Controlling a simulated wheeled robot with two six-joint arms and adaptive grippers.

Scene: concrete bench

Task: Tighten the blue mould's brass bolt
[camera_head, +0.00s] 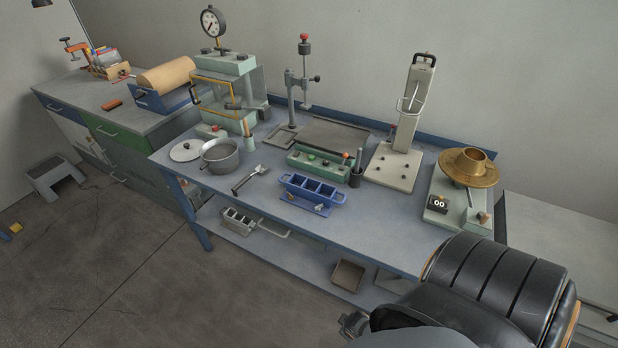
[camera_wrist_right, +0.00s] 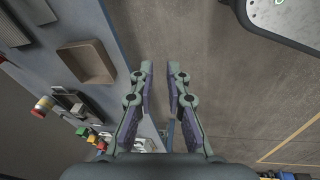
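The blue mould (camera_head: 312,190), a small three-compartment block, sits near the front edge of the bench on a blue base. In the head view my right arm fills the lower right. My left gripper is in neither view.
A pot (camera_head: 220,157) and its lid stand left of the mould. A green block (camera_head: 318,162) is behind it, a grey press (camera_head: 392,165) to the right, and a scale with a brass pan (camera_head: 466,166) farther right. The lower shelf holds a grey mould (camera_head: 238,219) and a tray (camera_head: 348,275).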

